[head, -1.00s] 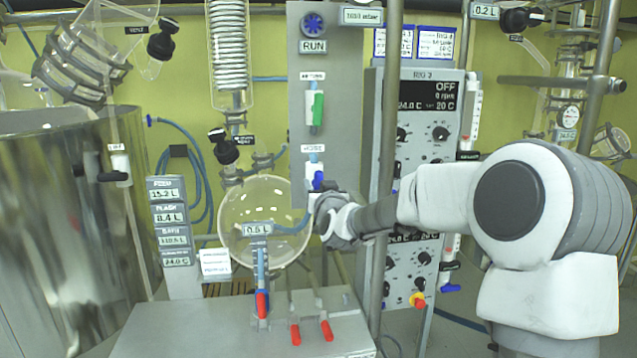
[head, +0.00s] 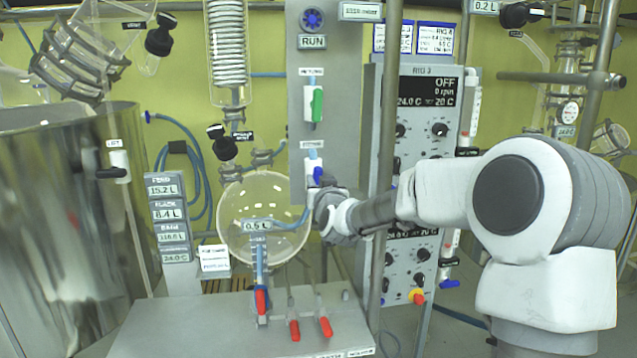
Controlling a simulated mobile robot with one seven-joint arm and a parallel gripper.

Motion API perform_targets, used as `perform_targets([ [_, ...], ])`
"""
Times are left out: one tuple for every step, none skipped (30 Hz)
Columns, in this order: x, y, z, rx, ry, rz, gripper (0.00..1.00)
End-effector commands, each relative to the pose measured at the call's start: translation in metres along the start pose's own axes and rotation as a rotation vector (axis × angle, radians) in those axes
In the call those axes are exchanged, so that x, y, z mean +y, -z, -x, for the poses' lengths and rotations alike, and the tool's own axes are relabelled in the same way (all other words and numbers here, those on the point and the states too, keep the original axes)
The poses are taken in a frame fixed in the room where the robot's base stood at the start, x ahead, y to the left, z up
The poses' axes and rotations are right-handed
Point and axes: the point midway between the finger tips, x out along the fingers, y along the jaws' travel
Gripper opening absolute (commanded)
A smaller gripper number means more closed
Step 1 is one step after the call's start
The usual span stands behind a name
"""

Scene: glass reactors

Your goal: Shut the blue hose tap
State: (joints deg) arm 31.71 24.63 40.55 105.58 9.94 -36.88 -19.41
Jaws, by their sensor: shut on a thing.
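The blue hose tap (head: 318,175) is a small blue handle on a white body, low on the grey upright panel (head: 296,118), under a small label. My gripper (head: 321,192) reaches in from the right at the tap's height and is shut on the blue handle. The gripper's wrist hides part of the handle, and the fingertips are too small to see clearly. The handle's exact angle is hard to tell. A green-handled tap (head: 317,104) sits higher on the same panel.
A round glass flask (head: 262,205) is left of my gripper. A vertical metal pole (head: 388,130) stands close behind my arm, before a control rack (head: 440,150). Red-handled valves (head: 325,326) stand on the bench (head: 180,325) below. A large steel vessel (head: 60,230) fills the left.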

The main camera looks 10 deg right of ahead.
Motion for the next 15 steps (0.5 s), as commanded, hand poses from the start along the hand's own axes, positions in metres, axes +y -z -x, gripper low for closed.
perform_targets([
  [0.0003, -0.0002, -0.0001, 0.002, -0.001, -0.006, 0.0],
  [0.0004, -0.0003, -0.0001, 0.002, -0.001, -0.012, 0.0],
  [0.0005, -0.0006, -0.0001, 0.003, -0.001, -0.022, 0.0],
  [0.0006, -0.0007, -0.0001, 0.003, -0.001, -0.032, 0.0],
  [0.0007, -0.001, -0.0001, 0.003, -0.001, -0.043, 0.0],
  [0.0008, -0.0014, -0.0001, 0.003, -0.001, -0.061, 0.0],
  [0.001, -0.0019, -0.0002, 0.003, -0.001, -0.075, 0.0],
  [0.0011, -0.0022, -0.0002, 0.003, -0.001, -0.093, 0.0],
  [0.0012, -0.0025, -0.0002, 0.004, 0.0, -0.118, 0.0],
  [0.0013, -0.0027, -0.0001, 0.005, 0.0, -0.138, 0.0],
  [0.0014, -0.003, -0.0001, 0.005, 0.0, -0.161, 0.0],
  [0.0015, -0.0034, 0.0, 0.004, 0.0, -0.193, 0.0],
  [0.0018, -0.0037, 0.0, 0.005, 0.0, -0.218, 0.0],
  [0.0021, -0.0039, -0.0001, 0.005, 0.0, -0.245, 0.0],
  [0.0025, -0.0043, -0.0001, 0.005, 0.0, -0.282, 0.0],
])
